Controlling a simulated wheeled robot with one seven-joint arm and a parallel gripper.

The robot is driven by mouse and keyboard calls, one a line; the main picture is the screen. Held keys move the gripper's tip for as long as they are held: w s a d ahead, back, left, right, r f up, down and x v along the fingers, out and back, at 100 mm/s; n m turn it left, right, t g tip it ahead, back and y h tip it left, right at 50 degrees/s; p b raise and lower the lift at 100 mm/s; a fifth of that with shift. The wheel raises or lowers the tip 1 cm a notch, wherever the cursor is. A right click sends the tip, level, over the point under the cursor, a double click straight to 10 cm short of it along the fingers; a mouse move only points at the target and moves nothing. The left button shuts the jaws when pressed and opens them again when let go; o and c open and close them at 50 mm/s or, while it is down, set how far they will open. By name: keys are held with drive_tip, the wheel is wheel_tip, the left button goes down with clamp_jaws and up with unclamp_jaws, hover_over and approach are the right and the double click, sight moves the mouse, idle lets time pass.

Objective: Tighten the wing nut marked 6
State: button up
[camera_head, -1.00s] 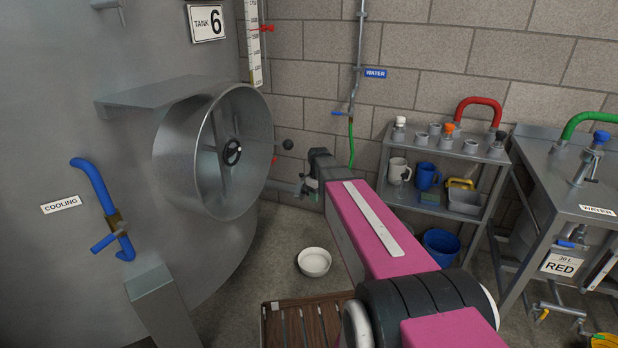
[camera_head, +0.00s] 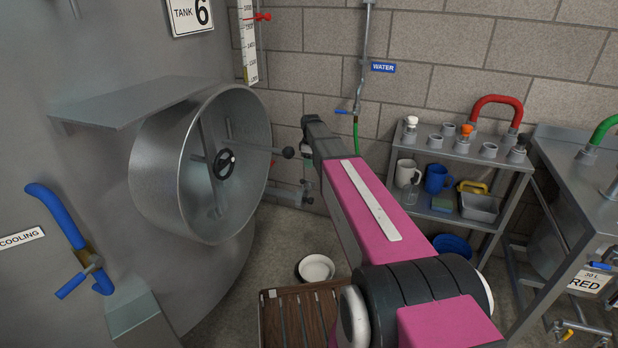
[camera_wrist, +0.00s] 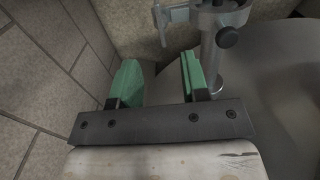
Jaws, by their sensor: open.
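The sign reading TANK 6 (camera_head: 190,15) is on the big steel tank (camera_head: 75,130) at left in the head view. A round steel opening (camera_head: 160,175) on the tank holds a black handwheel (camera_head: 224,163) on crossed bars. I cannot make out a wing nut marked 6. My gripper (camera_wrist: 160,80) is open and empty, with two green jaws apart in the wrist view. Beyond the right jaw, a metal pipe fitting (camera_wrist: 210,55) carries a dark round knob (camera_wrist: 228,37). In the head view my arm mostly hides the gripper, right of the opening.
A steel shelf (camera_head: 130,100) juts from the tank above the opening. A pipe fitting (camera_head: 295,192) sits low behind the opening. A white bowl (camera_head: 316,268) and a slatted wooden crate (camera_head: 268,320) are below. A shelf rack (camera_head: 500,160) with mugs stands at right.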

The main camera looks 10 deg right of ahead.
sight(311, 181)
wheel_tip(311, 181, down, 11)
drive_tip(key=shift+r, duration=0.15)
idle(0.4)
clamp_jaws()
